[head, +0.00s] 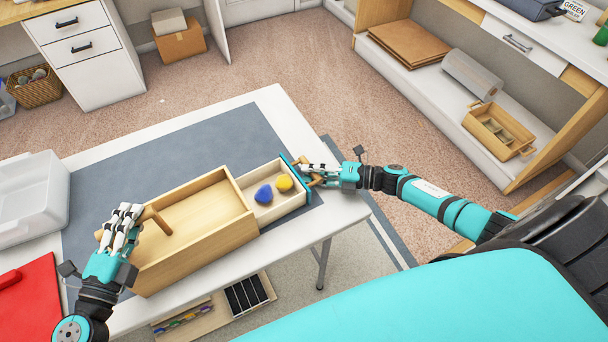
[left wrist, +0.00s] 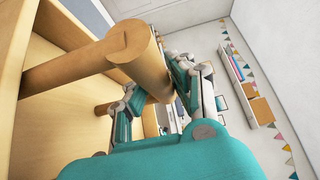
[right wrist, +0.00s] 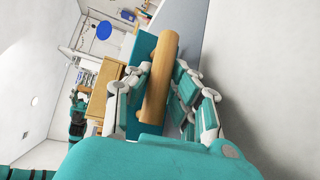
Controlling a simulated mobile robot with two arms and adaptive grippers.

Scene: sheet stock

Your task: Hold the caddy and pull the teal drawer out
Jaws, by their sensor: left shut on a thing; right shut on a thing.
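The wooden caddy (head: 200,257) lies on the table with an open top and an empty-looking tray. My left gripper (head: 132,216) is shut on the round wooden handle at the caddy's left end; this handle (left wrist: 148,60) fills the middle of the left wrist view. The drawer (head: 284,214) sticks out of the caddy's right end, showing a pale inside and a teal front (head: 294,180). A blue piece (head: 264,194) and a yellow piece (head: 284,183) lie in it. My right gripper (head: 318,176) is shut on the drawer's wooden bar handle (right wrist: 161,85).
A grey mat (head: 200,147) covers much of the white table. A clear bin (head: 32,200) and a red sheet (head: 32,305) lie left. The table's right edge is close to my right gripper, with open floor beyond. A wooden shelf unit (head: 545,150) stands at the right.

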